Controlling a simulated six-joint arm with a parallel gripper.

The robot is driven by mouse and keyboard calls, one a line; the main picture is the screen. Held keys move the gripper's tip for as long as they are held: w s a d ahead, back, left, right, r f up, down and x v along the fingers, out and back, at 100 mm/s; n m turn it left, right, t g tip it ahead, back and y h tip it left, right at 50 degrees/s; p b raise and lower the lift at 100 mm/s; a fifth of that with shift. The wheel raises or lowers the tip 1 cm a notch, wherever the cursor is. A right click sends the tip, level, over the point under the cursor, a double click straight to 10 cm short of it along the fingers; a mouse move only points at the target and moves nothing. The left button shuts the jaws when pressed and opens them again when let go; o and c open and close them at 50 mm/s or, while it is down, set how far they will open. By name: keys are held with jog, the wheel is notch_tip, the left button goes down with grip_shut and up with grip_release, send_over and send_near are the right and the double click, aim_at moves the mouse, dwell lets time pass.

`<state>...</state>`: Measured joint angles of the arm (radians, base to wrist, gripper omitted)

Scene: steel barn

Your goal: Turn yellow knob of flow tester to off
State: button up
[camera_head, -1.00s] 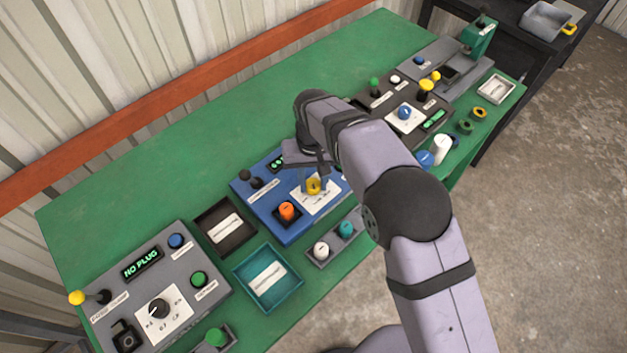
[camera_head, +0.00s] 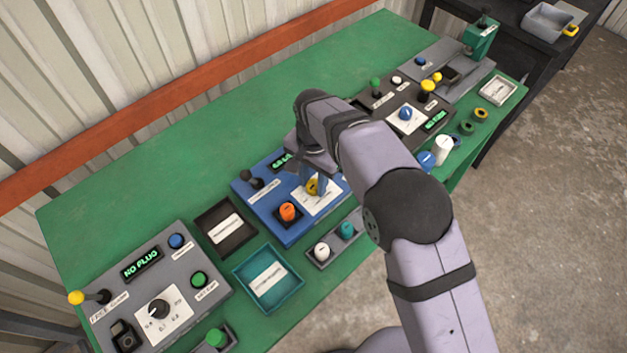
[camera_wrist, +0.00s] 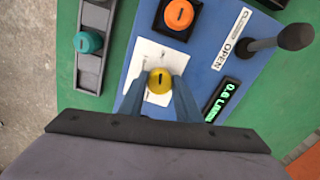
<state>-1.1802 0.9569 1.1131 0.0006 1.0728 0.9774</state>
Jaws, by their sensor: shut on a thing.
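The yellow knob (camera_head: 312,187) sits on a white dial plate (camera_head: 325,201) on the blue flow tester (camera_head: 270,221). In the wrist view the yellow knob (camera_wrist: 159,80) has a dark pointer mark running roughly along the picture's vertical. My gripper (camera_wrist: 158,88) is shut on the knob, one blue-grey finger on each side. An orange knob (camera_wrist: 179,13) stands beside the dial plate. The green display (camera_wrist: 220,99) on the tester reads about 0.6 and further letters that are hard to read. The dial lettering is too small to read.
A black lever (camera_wrist: 275,44) stands on the tester by a label OPEN. A grey tray (camera_head: 334,242) with white and teal pegs lies in front. A dark panel (camera_head: 385,97) stands right. Green tabletop is free behind.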

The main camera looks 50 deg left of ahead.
aim_at(314, 184)
jog(key=shift+r, duration=0.15)
dwell(0.3)
jog(key=o, duration=1.1)
jog(key=shift+c, duration=0.2)
jog(key=shift+r+b, duration=1.1)
jog(key=shift+r, duration=2.5)
jog(key=shift+w, duration=0.1)
